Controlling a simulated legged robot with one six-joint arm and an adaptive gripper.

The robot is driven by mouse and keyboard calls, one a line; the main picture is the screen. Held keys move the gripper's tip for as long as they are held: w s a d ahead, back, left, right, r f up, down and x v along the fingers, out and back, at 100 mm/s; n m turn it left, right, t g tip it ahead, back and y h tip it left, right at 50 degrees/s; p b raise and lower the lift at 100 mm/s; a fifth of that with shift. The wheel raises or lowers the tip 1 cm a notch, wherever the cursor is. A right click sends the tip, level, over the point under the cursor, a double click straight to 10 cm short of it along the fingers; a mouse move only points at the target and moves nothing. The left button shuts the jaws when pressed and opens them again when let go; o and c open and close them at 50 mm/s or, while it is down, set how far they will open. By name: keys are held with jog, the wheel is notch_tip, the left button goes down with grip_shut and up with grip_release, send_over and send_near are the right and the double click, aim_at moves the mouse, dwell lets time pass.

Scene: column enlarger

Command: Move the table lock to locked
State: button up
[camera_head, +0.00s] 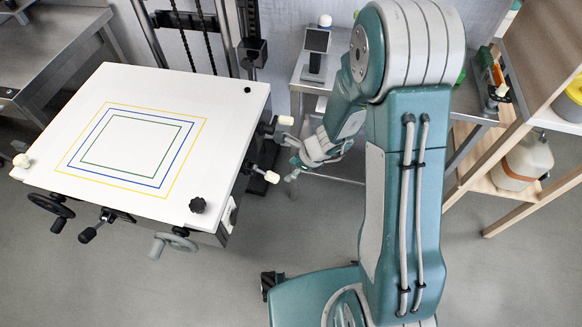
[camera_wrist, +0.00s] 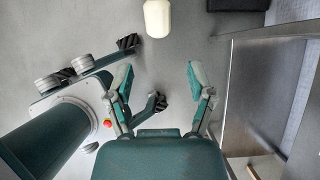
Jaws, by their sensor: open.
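The white table (camera_head: 155,78) with nested coloured rectangles is at the left of the head view. Two levers with cream knobs stick out from its right side, an upper knob (camera_head: 285,120) and a lower knob (camera_head: 271,177). I cannot tell which control is the table lock, or its setting. My gripper (camera_head: 292,160) is just right of these knobs, apart from them. In the wrist view my gripper (camera_wrist: 159,76) is open and empty. A cream knob (camera_wrist: 157,18) shows beyond the fingertips at the top, roughly centred between them; its lever is out of frame.
A metal side table (camera_head: 312,87) with a small screen (camera_head: 317,40) stands behind my arm. Wooden shelving (camera_head: 545,50) is at the right. Open floor lies in front.

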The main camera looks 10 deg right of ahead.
aim_at(278, 178)
jog(key=shift+x, duration=3.9)
jog(key=shift+a+f, duration=0.15)
jog(key=shift+a, duration=0.1)
